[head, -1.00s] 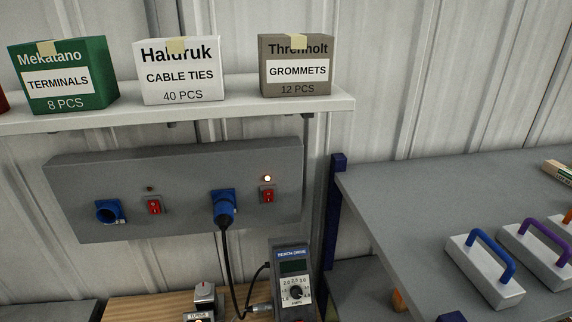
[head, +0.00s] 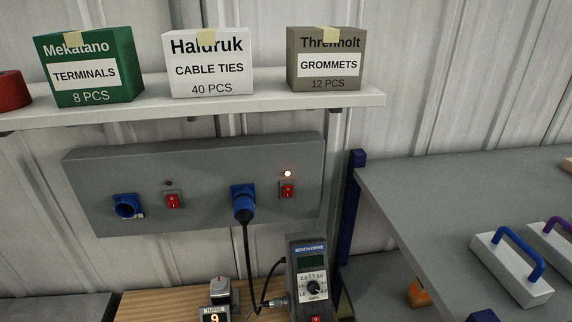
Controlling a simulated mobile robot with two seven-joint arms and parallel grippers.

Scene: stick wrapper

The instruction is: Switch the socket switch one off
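A grey socket panel (head: 205,205) is fixed on the wall below the shelf. On its left are an empty blue socket (head: 127,206) and a red rocker switch (head: 173,200) with a dark lamp (head: 168,183) above it. On its right a blue socket (head: 243,200) holds a black plug with a cable running down. Beside it is another red switch (head: 288,190) with a lit lamp (head: 287,173) above. I see no "one" label on either switch. Neither gripper shows in the head view.
A white shelf (head: 330,99) above carries a green box (head: 88,66), a white box (head: 207,65) and a brown box (head: 324,60). Below stand a bench drive (head: 308,275) and a small display device (head: 215,314) on wood. A grey table (head: 430,190) juts out at right.

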